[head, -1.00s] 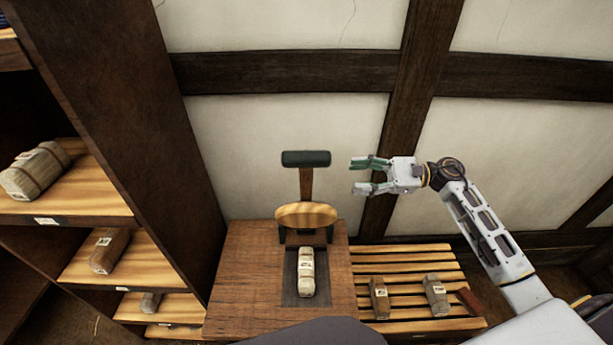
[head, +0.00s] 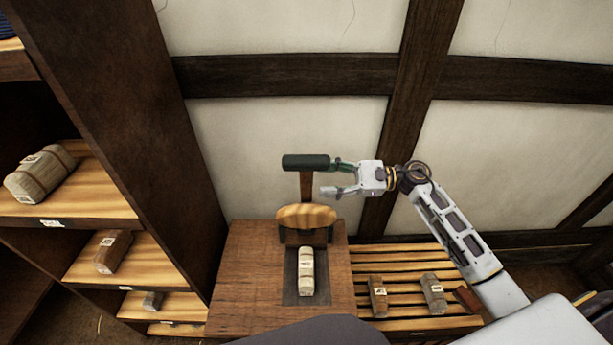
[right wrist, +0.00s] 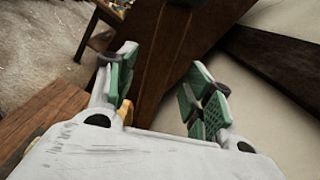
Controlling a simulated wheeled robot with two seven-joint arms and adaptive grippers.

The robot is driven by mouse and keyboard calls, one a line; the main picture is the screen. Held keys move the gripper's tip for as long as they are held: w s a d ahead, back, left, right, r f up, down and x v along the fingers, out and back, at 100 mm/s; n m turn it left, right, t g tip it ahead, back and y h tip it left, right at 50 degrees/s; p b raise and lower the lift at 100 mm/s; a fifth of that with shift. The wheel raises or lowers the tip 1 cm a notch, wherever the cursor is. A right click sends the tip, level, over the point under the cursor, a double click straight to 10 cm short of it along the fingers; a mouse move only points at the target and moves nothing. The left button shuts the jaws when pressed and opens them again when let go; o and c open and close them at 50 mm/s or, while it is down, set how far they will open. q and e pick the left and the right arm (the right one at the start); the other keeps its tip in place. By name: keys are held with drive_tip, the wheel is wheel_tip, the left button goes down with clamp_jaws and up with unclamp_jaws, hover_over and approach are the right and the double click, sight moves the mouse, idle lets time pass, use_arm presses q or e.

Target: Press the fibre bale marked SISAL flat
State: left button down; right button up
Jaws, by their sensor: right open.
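A pale, tied bale (head: 306,271) with a label lies on the dark bed plate (head: 290,296) of a wooden press bench (head: 245,285). The label is too small to read. Behind the bale is the raised round wooden press plate (head: 306,216), with an upright lever and a dark green crossbar handle (head: 306,162) above it. My right gripper (head: 338,178) is open and empty, its upper finger at the right end of the handle; I cannot tell whether they touch. Its open green-padded fingers (right wrist: 165,95) also show in the right wrist view. My left gripper is out of view.
A slatted rack (head: 405,260) right of the bench holds a brown bale (head: 378,297) and a greyish bale (head: 433,293). A shelf unit (head: 150,130) on the left holds further bales. The timbered wall (head: 290,120) stands close behind the press.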

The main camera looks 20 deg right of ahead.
sight(306, 191)
drive_tip(key=p+x, duration=0.1)
drive_tip(key=x, duration=0.3)
drive_tip(key=shift+a+r, duration=0.1)
drive_tip(key=shift+a, duration=0.05)
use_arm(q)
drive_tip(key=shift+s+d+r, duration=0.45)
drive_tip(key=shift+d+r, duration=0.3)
use_arm(e)
drive_tip(key=shift+w+a, duration=0.25)
drive_tip(key=shift+a, duration=0.45)
drive_tip(key=shift+c, duration=0.4)
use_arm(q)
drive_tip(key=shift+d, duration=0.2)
use_arm(e)
clamp_jaws()
